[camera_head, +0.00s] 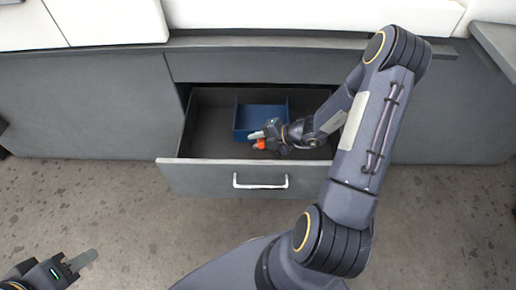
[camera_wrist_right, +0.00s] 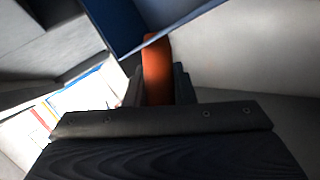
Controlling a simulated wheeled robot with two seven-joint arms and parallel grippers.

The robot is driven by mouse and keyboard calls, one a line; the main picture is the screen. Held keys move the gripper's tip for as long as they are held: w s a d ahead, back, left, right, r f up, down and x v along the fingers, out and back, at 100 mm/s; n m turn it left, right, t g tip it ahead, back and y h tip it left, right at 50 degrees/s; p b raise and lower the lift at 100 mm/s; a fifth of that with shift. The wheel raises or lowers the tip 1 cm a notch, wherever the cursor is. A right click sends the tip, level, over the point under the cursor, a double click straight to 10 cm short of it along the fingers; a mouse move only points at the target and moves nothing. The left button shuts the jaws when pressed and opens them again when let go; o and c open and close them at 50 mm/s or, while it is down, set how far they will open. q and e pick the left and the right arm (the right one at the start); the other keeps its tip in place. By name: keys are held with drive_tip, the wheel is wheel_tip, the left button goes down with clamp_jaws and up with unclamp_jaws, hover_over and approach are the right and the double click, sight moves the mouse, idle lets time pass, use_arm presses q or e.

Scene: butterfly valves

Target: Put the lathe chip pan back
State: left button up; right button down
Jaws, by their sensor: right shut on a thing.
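A grey drawer-like pan (camera_head: 220,178) with a silver handle (camera_head: 260,181) is pulled out from the front of the grey base. It is probably the lathe chip pan. My right gripper (camera_head: 264,138) reaches down into it, shut on a small orange thing (camera_head: 262,144). The orange thing (camera_wrist_right: 157,65) also shows between the fingers in the right wrist view, close to a blue box. My grip hides part of it. My left gripper (camera_head: 78,263) is at the lower left, over the floor and away from the pan. I cannot tell its opening.
A blue open box (camera_head: 262,109) sits inside the pan, just behind my right gripper. The grey base (camera_head: 90,100) runs across the back, with white machine housing (camera_head: 110,20) above it. Speckled floor (camera_head: 130,215) lies clear in front of the pan.

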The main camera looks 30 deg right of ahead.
wheel_tip(320, 180, down, 8)
drive_tip(key=b, duration=0.3)
drive_tip(key=shift+r, duration=0.15)
drive_tip(key=shift+f, duration=0.2)
drive_tip(key=c, duration=1.2)
unclamp_jaws()
